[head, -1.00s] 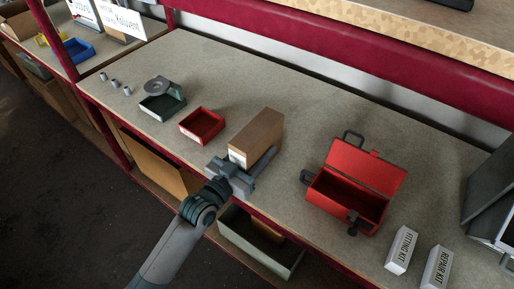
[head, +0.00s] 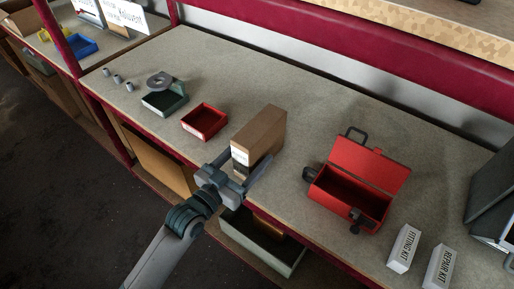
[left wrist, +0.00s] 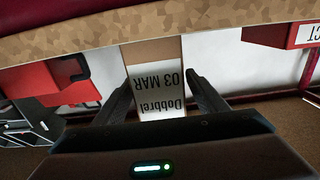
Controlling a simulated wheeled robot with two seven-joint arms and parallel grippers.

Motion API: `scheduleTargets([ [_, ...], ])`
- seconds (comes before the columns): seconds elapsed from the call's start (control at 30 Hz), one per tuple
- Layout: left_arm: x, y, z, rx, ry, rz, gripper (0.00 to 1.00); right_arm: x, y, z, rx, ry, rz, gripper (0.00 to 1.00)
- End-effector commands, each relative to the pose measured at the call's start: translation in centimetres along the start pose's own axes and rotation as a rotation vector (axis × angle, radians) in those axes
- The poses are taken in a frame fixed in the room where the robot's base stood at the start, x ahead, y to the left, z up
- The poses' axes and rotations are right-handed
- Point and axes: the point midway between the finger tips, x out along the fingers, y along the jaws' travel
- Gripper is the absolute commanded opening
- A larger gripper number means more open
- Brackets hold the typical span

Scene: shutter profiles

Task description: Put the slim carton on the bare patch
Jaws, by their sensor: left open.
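The slim carton is a tall, narrow brown box (head: 263,133) standing upright near the front edge of the bench in the head view. Its white-labelled end faces my left gripper (head: 247,166). The gripper is open, with one finger on each side of the carton's near end. In the left wrist view, the labelled end of the carton (left wrist: 156,80) shows upside down between the two spread fingers (left wrist: 161,90), with gaps on both sides. I cannot pick out a distinct bare patch. My right gripper is not in view.
On the bench (head: 320,125), a red bin (head: 204,122) and a green bin (head: 165,100) stand left of the carton. An open red toolbox (head: 352,190) and two white kit boxes, one of them the fitting kit (head: 403,249), stand right. Bench behind the carton is clear.

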Motion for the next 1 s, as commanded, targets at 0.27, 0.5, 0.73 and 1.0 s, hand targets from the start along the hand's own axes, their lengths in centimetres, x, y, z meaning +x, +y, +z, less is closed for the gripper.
scheduleTargets([
  [0.27,-5.0,0.1,0.1,0.0,-0.001,0.001,0.66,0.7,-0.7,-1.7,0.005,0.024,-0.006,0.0],
  [0.5,-7.2,0.0,0.0,-0.001,-0.001,0.001,0.66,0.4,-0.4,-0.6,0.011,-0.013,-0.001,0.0],
  [0.73,-7.5,0.0,-0.1,-0.001,0.0,0.001,0.66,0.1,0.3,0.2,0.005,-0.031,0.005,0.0],
  [1.0,-7.4,0.0,-0.1,-0.001,0.0,0.001,0.66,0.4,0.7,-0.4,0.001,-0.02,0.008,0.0],
])
